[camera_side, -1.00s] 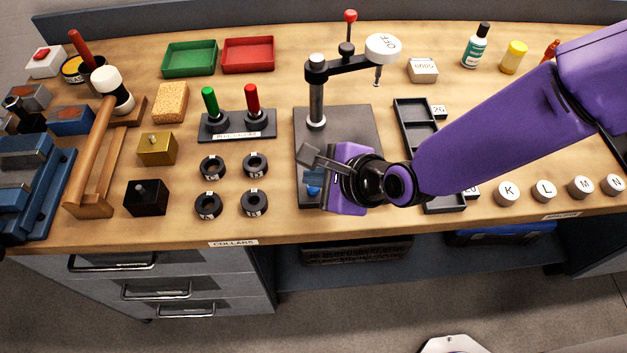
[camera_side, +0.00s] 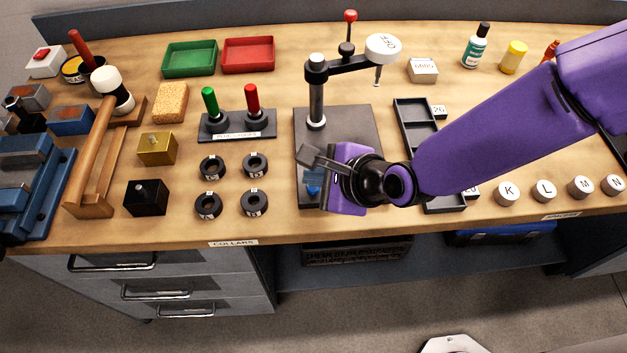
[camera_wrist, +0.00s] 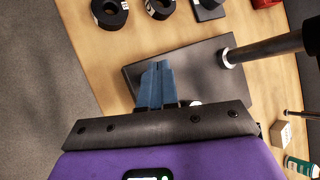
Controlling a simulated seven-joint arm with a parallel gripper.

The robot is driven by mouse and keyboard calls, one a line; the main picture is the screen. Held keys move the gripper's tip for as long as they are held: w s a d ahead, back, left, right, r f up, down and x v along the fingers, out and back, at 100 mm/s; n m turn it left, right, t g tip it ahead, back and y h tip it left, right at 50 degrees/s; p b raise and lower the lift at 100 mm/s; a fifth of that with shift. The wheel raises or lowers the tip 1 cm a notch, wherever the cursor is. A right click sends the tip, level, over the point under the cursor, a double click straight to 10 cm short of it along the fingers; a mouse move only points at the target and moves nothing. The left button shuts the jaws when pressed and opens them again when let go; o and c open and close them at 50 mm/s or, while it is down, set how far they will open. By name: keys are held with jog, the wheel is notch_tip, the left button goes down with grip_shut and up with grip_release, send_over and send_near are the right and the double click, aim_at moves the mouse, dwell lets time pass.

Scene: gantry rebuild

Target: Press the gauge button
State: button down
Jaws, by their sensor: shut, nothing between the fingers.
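My gripper (camera_side: 314,188) is low over the front of that plate. In the wrist view its blue fingers (camera_wrist: 156,72) are together and empty, with their tips over the plate (camera_wrist: 190,65). A small white round thing (camera_wrist: 195,103) lies beside them, mostly hidden by my gripper; I cannot tell whether it is the button or whether the fingers touch it.
The stand's post (camera_side: 316,100) rises behind my gripper. Black collars (camera_side: 254,165) lie to the left, and a dark compartment tray (camera_side: 415,130) is to the right. A small white box (camera_side: 423,71) sits behind the tray. Lettered white pucks (camera_side: 508,193) line the right front.

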aim_at(317, 190)
jog(key=shift+f, duration=0.1)
dwell(0.3)
jog(key=shift+f, duration=0.35)
jog(key=shift+r, duration=0.5)
dwell(0.3)
jog(key=shift+r, duration=2.95)
